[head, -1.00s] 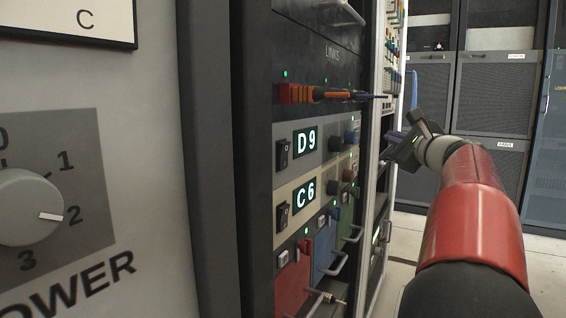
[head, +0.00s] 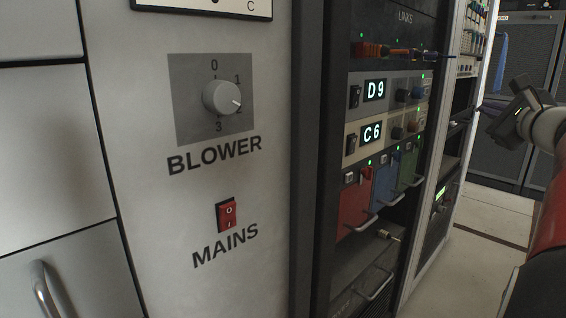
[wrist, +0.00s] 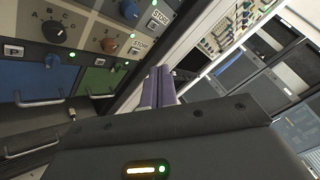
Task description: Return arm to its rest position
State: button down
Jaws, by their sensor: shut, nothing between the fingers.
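My gripper (head: 498,116) is at the right edge of the head view, in front of the open aisle beside the racks. In the wrist view its two purple-grey fingers (wrist: 157,87) lie together, with nothing seen between them. The gripper is apart from the rack front. My red arm runs down the right edge of the head view and is partly cut off.
A rack with D9 (head: 375,90) and C6 (head: 371,132) displays stands left of the gripper, its handles (head: 409,183) sticking out. A cabinet with a BLOWER knob (head: 222,97) and red MAINS switch (head: 227,215) is nearer. Pale floor (head: 480,245) is clear between rack and arm.

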jog(key=s+a+f+n+g+y+p, duration=0.15)
jog(key=a+f+n, duration=0.25)
jog(key=a, duration=0.4)
jog(key=s+a+f+n+g+y, duration=0.2)
jog(key=s+a+f+n+g, duration=0.15)
jog(key=a, duration=0.35)
jog(key=s+a+f+n+g+y+p, duration=0.15)
jog(key=a+f+n, duration=0.25)
jog(key=a, duration=0.4)
jog(key=s+a+f+n+g+h+p, duration=0.1)
jog(key=s+a+f+n+g+h, duration=0.1)
jog(key=s+f+n, duration=0.5)
jog(key=s+a+f+n+g+h+p, duration=0.1)
jog(key=s+a+f+n+g+h, duration=0.1)
jog(key=s+a+f+n+g, duration=0.2)
jog(key=s+a+f+n, duration=0.3)
jog(key=s+f, duration=0.2)
jog(key=s, duration=0.3)
jog(key=shift+s+n, duration=0.15)
jog(key=shift+n, duration=0.2)
jog(key=shift+a, duration=0.1)
